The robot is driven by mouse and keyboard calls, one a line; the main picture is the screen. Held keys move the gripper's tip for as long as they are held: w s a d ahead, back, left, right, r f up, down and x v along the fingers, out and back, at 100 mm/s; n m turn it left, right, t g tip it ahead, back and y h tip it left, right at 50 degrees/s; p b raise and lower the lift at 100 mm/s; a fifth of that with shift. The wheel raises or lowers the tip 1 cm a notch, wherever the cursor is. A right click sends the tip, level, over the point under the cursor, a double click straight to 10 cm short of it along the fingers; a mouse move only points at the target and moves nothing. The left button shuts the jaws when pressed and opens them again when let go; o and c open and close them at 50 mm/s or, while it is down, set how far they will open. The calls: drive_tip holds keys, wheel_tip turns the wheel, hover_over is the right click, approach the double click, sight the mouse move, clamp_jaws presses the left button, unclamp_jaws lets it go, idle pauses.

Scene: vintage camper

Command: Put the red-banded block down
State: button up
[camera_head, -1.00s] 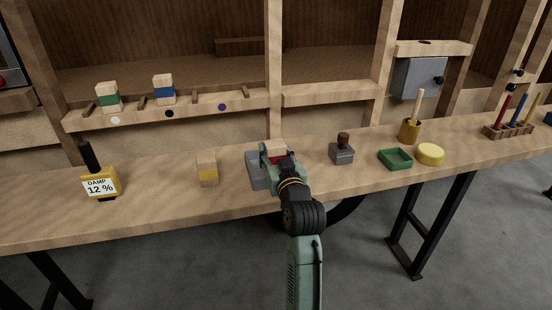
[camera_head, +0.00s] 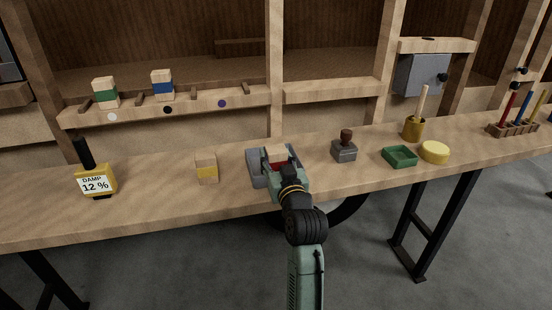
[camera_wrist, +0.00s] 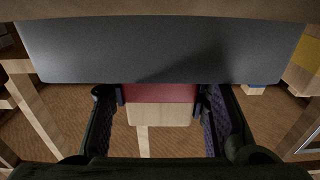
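My gripper (camera_head: 280,165) is at the block, with one finger on each side. The fingertips are partly hidden, and so is the block's base.
On the bench (camera_head: 130,215), a yellow-banded block (camera_head: 206,168) and a yellow damp meter (camera_head: 96,181) stand left. A stamp (camera_head: 344,147), green tray (camera_head: 399,157) and yellow round piece (camera_head: 434,152) are right. Green-banded (camera_head: 105,93) and blue-banded (camera_head: 162,86) blocks stand on the ledge behind.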

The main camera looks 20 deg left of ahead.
sight(276, 167)
drive_tip(key=o, duration=0.3)
drive_tip(key=shift+f, duration=0.9)
drive_tip(key=shift+a, duration=0.1)
drive_tip(key=shift+r, duration=0.1)
drive_tip(key=shift+r+p, duration=0.75)
drive_tip(key=shift+r, duration=0.05)
drive_tip(key=s, duration=0.1)
drive_tip(key=s+d+b, duration=0.1)
drive_tip(key=f, duration=0.1)
drive_tip(key=shift+s+d+b, duration=0.25)
drive_tip(key=shift+s+b, duration=0.05)
drive_tip(key=shift+s, duration=0.1)
drive_tip(key=v, duration=0.6)
drive_tip(key=r+b+v, duration=0.1)
drive_tip(key=v, duration=0.1)
drive_tip(key=shift+s+d+r, duration=0.1)
drive_tip(key=shift+s+d, duration=0.1)
drive_tip(key=shift+d, duration=0.25)
